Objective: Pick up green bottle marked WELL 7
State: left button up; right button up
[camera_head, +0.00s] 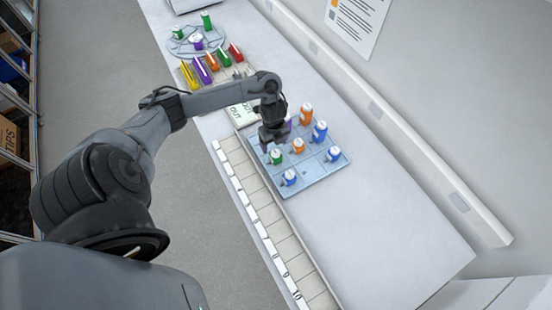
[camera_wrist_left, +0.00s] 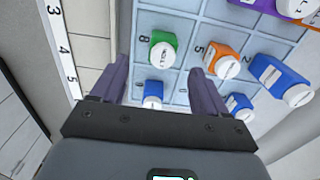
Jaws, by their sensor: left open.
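A green bottle (camera_head: 276,156) with a white cap stands in the blue gridded tray (camera_head: 318,180), near its left edge. It also shows in the left wrist view (camera_wrist_left: 163,50), by the cell numbered 8; its cap writing is too small to read. My left gripper (camera_head: 271,138) is above the tray, pointing down, close to the green bottle. In the left wrist view the two fingers (camera_wrist_left: 159,72) are spread with nothing held. The green bottle appears just beyond the fingertips, and a blue bottle (camera_wrist_left: 153,92) appears between the fingers. My right gripper is not in view.
An orange bottle (camera_head: 298,146) and a blue bottle (camera_head: 289,177) stand near the green one, with several others. A round rack (camera_head: 211,43) holds more green-bodied bottles. A numbered strip (camera_head: 262,215) lines the bench front. Bench right of the tray is clear.

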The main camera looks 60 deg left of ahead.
aim_at(276, 153)
pick_arm(q)
notch_tip(276, 153, down, 4)
jog(key=shift+d, duration=0.1)
jog(key=f, duration=0.4)
jog(key=shift+w+d, duration=0.2)
jog(key=shift+w, duration=0.1)
jog(key=shift+f, duration=0.7)
jog(key=c, duration=1)
jog(key=shift+c, duration=0.2)
jog(key=shift+r, duration=0.2)
